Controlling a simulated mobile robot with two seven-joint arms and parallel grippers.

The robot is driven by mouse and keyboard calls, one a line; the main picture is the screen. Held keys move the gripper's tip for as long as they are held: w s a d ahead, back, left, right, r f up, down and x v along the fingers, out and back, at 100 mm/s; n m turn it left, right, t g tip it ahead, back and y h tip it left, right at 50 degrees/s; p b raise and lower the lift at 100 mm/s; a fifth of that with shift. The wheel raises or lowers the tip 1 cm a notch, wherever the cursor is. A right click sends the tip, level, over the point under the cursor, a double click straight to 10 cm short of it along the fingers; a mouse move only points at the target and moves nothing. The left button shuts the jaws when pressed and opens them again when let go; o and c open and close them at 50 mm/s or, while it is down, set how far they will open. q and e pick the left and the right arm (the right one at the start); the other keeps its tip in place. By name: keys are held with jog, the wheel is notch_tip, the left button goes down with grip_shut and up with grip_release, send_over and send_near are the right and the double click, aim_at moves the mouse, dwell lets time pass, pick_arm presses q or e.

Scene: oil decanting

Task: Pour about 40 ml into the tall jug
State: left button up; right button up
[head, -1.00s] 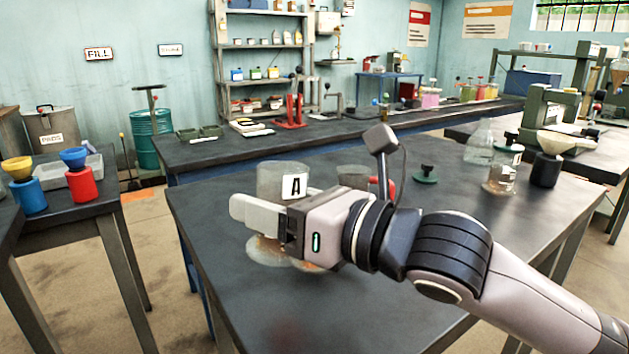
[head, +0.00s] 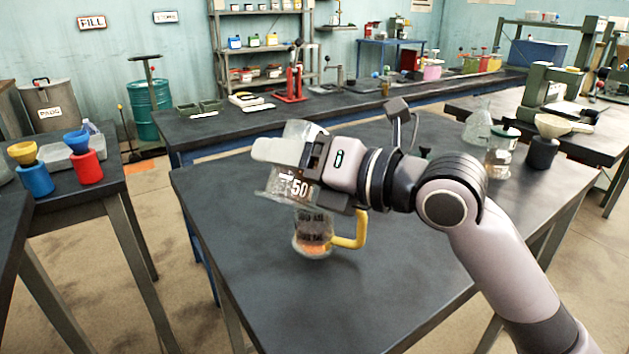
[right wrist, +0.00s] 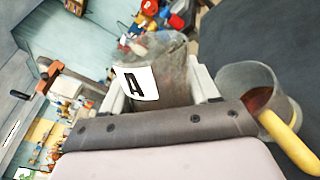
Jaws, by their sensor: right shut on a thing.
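My right gripper (head: 280,155) is shut on a clear glass beaker (head: 302,131), which also shows between the fingers in the right wrist view (right wrist: 177,72) with a white label "A". The beaker is tilted in the head view, with white graduation marks on its side. Just below it stands a clear jug with a yellow handle (head: 314,238), upright on the dark table. Orange-brown liquid shows low in this jug; in the right wrist view the jug (right wrist: 283,88) shows reddish liquid inside. The gripper and beaker hide the jug's rim in the head view. I cannot make out a stream. My left gripper is out of view.
The dark table (head: 400,275) is bare in front and at right of the jug. A conical flask (head: 478,127), a green-lidded glass jar (head: 501,155) and a dark pot with a funnel (head: 543,150) stand at its far right. A side table at left holds blue and red containers.

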jog(key=shift+r+m+p, duration=0.2)
jog(key=shift+m+p, duration=0.1)
jog(key=shift+p, duration=0.05)
jog(key=shift+m+p, duration=0.3)
jog(key=shift+p, duration=0.05)
jog(key=shift+f, duration=0.1)
jog(key=shift+f+m+p, duration=0.1)
jog(key=shift+m+p, duration=0.3)
jog(key=shift+p, duration=0.1)
jog(key=shift+f, duration=0.1)
jog(key=shift+s, duration=0.15)
jog(key=shift+s+a, duration=0.1)
jog(key=shift+s, duration=0.15)
jog(key=shift+s+a, duration=0.1)
jog(key=shift+s, duration=0.1)
